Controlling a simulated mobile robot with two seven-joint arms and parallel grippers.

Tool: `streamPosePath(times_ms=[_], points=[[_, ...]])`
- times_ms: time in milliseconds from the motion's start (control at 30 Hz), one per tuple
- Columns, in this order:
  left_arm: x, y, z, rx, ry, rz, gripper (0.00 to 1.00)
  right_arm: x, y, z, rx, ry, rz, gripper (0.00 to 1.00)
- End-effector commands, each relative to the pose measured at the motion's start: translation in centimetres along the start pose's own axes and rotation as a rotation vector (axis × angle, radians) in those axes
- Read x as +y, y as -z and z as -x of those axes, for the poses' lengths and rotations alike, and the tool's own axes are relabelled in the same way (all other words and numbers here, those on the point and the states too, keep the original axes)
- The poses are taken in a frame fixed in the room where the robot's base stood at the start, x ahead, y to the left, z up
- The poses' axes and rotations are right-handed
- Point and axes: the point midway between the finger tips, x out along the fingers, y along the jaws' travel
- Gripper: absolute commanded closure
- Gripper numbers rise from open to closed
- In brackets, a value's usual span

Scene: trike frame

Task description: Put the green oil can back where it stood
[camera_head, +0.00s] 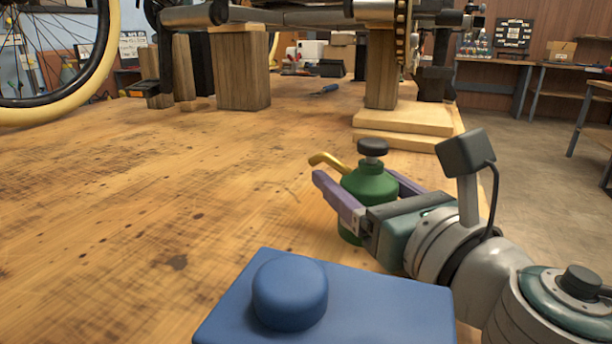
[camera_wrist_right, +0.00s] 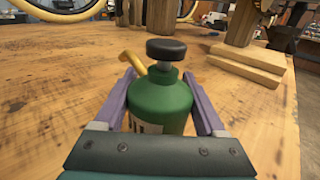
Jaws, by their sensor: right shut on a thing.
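The green oil can (camera_head: 369,187) has a black knob on top and a yellow spout pointing left. It is upright near the right edge of the wooden table, and I cannot tell whether its base touches the wood. My right gripper (camera_head: 368,186) is shut on the can, with one purple finger on each side of its body. The can also shows in the right wrist view (camera_wrist_right: 161,103), between the fingers of my right gripper (camera_wrist_right: 162,108), its lower part hidden behind the gripper's palm. My left gripper is in neither view.
The wooden table (camera_head: 120,230) is largely clear at left and centre. Stacked boards (camera_head: 408,128) lie behind the can under the trike frame (camera_head: 290,17), which rests on wooden blocks (camera_head: 241,68). A cream-tyred wheel (camera_head: 62,108) stands at far left. A screwdriver (camera_head: 325,90) lies farther back.

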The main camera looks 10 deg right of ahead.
Motion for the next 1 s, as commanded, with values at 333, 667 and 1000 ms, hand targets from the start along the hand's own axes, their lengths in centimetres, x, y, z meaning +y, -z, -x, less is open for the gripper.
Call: streamPosePath(times_ms=[333, 667, 1000], points=[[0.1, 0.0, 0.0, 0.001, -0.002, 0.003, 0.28, 0.0, -0.1, 0.0, -0.001, 0.0, 0.0, 0.0], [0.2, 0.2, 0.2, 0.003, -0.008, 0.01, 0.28, 0.0, 0.1, 1.5, 0.004, -0.001, -0.001, 0.0], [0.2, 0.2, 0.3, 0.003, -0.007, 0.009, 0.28, 0.0, 0.1, 6.7, 0.001, 0.0, 0.0, 0.0]])
